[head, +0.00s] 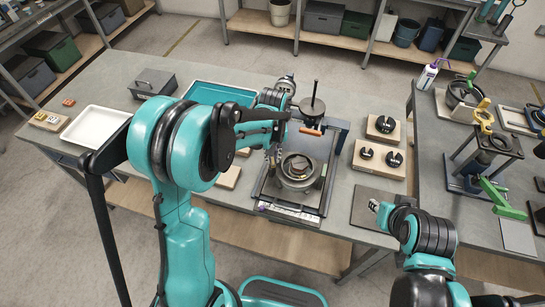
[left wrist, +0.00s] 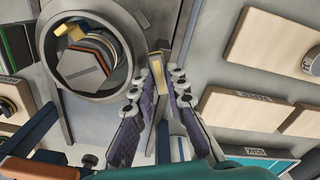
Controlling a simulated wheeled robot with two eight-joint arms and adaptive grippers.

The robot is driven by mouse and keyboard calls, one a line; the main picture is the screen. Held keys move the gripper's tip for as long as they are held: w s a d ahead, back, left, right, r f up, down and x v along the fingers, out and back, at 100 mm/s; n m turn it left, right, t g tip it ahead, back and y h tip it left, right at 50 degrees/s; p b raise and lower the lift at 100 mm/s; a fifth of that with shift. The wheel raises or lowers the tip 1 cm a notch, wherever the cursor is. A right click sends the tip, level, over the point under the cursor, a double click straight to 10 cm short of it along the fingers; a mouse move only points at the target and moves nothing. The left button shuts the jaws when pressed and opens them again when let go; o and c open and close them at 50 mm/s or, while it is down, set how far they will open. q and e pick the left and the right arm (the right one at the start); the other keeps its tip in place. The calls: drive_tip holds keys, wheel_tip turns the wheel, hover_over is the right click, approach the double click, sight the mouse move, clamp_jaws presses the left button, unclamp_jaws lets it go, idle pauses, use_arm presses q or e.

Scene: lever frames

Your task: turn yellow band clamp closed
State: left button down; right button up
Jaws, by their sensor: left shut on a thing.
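A round grey ring-shaped fixture (head: 299,171) stands on a dark base plate in the middle of the bench. In the left wrist view the same ring (left wrist: 47,50) shows a hexagonal piece and yellow and orange parts inside it. A narrow yellow lever piece (left wrist: 157,70) stands beside the ring, between my left fingertips. My left gripper (head: 275,152) points down at the ring's left side and also shows in the left wrist view (left wrist: 157,88), shut on the yellow lever. My right gripper (head: 378,206) is low over the bench's right part; its fingers are too small to read.
A press post with an orange handle (head: 310,131) stands behind the ring. Wooden blocks with black discs (head: 381,129) are to its right. A teal tray (head: 222,93), a white tray (head: 95,127) and a grey box (head: 153,82) are to the left. A second bench holds yellow and green clamps (head: 484,116).

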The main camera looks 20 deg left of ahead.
sight(273, 158)
use_arm(q)
drive_tip(key=n+b, duration=0.1)
drive_tip(key=n, duration=0.5)
drive_tip(key=n+b, duration=0.1)
drive_tip(key=n, duration=0.6)
drive_tip(key=shift+w, duration=0.1)
idle(0.4)
drive_tip(key=c, duration=1.8)
unclamp_jaws()
wheel_tip(273, 158, up, 12)
